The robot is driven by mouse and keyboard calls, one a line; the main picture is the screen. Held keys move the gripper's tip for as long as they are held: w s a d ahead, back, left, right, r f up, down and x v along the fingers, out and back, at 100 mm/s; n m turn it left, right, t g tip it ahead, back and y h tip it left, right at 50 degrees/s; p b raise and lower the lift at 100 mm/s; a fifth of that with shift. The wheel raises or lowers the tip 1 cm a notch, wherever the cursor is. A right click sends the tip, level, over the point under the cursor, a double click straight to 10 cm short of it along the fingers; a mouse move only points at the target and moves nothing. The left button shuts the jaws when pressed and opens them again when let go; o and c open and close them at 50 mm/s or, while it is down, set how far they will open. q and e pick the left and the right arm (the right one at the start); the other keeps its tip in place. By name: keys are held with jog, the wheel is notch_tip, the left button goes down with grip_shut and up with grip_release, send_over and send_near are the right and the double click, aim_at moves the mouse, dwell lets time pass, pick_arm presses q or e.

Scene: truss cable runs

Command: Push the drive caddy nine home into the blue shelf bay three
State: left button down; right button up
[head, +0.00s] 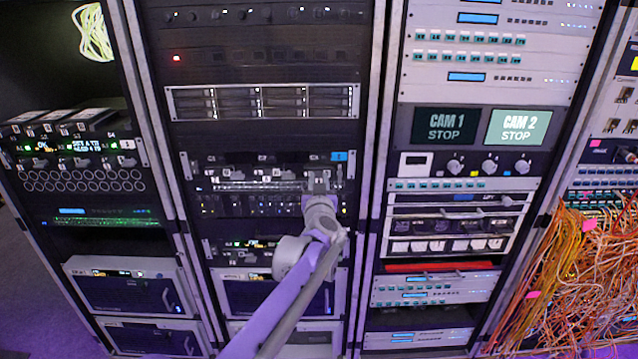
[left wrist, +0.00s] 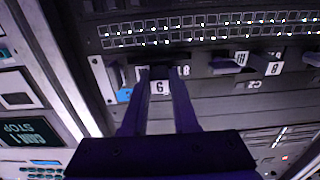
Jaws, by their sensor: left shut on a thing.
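The shelf with a blue tag (head: 339,156) sits in the middle rack in the head view, below a server with drive slots. My left gripper (head: 320,185) reaches its right end. In the left wrist view, which is upside down, the fingers of my left gripper (left wrist: 160,74) are shut on the drive caddy nine (left wrist: 159,88); its white label reads as an inverted 9. The blue tag shows beside it there (left wrist: 123,95). The caddy is at the shelf front; the fingers hide much of it, and I cannot tell how deep it sits. My right gripper is not in view.
More caddies with white labels (left wrist: 274,69) sit along the same shelf. A second shelf with caddies (head: 60,128) is in the left rack. The CAM monitors (head: 445,126) are to the right. Loose orange cables (head: 580,265) hang at the far right.

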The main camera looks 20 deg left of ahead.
pick_arm(q)
jog(key=shift+w+a, duration=0.1)
jog(key=shift+w, duration=0.2)
dwell(0.4)
jog(key=shift+w+a, duration=0.1)
jog(key=shift+w, duration=0.3)
jog(key=c, duration=0.6)
grip_release()
jog(key=v, duration=1)
jog(key=shift+s+b, duration=0.4)
jog(key=shift+b, duration=0.05)
